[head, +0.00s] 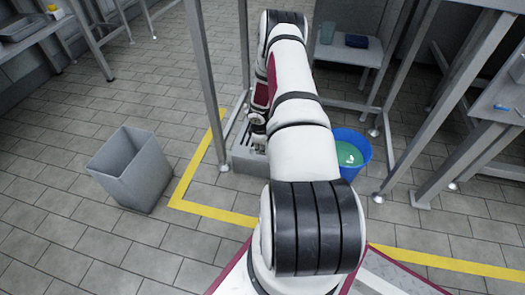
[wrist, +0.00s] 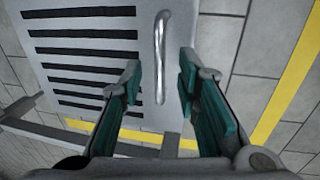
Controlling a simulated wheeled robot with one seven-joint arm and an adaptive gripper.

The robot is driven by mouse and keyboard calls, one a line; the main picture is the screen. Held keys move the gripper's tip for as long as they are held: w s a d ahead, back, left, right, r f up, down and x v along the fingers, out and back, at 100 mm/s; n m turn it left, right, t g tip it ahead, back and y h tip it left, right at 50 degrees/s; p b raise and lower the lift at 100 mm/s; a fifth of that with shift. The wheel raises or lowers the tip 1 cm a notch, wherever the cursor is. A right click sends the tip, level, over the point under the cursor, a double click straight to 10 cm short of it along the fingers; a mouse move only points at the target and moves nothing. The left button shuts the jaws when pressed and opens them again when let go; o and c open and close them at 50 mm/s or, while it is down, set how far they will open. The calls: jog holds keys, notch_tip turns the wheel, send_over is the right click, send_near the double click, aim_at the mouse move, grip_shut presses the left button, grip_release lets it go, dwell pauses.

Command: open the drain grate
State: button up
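The drain grate (wrist: 82,70) is a pale grey slab with several dark slots, lying flat in the upper left of the wrist view. A curved metal handle (wrist: 160,55) runs along its right side. My gripper (wrist: 158,82) is open, with teal-padded fingers on either side of the handle's lower part in the picture; I see a gap on both sides and no clear contact. In the head view the grate (head: 247,140) shows only in part beside my gripper's end, and my arm hides the rest.
A grey bin (head: 132,172) stands left of the yellow floor line (head: 182,190). A blue bucket (head: 350,150) with green contents stands right of my arm. Metal table legs (head: 208,80) rise close to the grate.

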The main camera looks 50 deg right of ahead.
jog(key=shift+w+d+f, duration=0.1)
jog(key=shift+f, duration=0.5)
grip_shut()
jog(key=shift+r, duration=0.15)
